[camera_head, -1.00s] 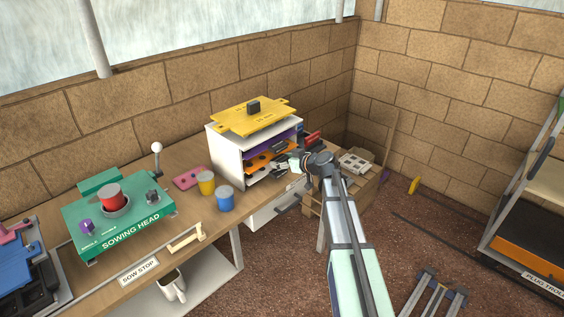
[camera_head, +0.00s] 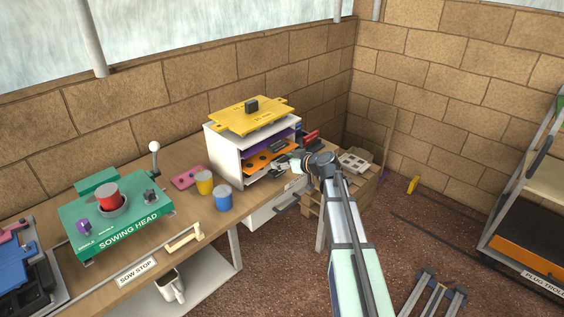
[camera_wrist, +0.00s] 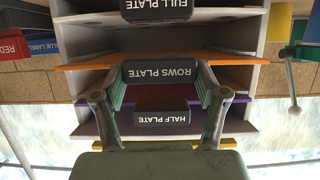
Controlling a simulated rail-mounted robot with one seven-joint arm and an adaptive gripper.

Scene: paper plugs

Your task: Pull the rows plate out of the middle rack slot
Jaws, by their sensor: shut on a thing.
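The rack (camera_head: 225,158) is a white open-fronted box on the bench. The rows plate (camera_head: 262,160) is orange and sits in its middle slot, its front edge showing at the opening. In the wrist view, which is upside down, the rows plate (camera_wrist: 88,62) carries a dark handle (camera_wrist: 160,72) reading ROWS PLATE. My gripper (camera_wrist: 160,78) has one finger on each side of this handle and is shut on it. In the head view my gripper (camera_head: 290,165) is at the rack's front, partly hiding the plate.
The purple half plate (camera_wrist: 240,103) is in the upper slot. The full plate's dark handle (camera_wrist: 157,9) is in the lower slot. A yellow plate (camera_head: 235,118) lies on the rack. Yellow (camera_head: 204,184) and blue (camera_head: 223,199) pots stand to its left.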

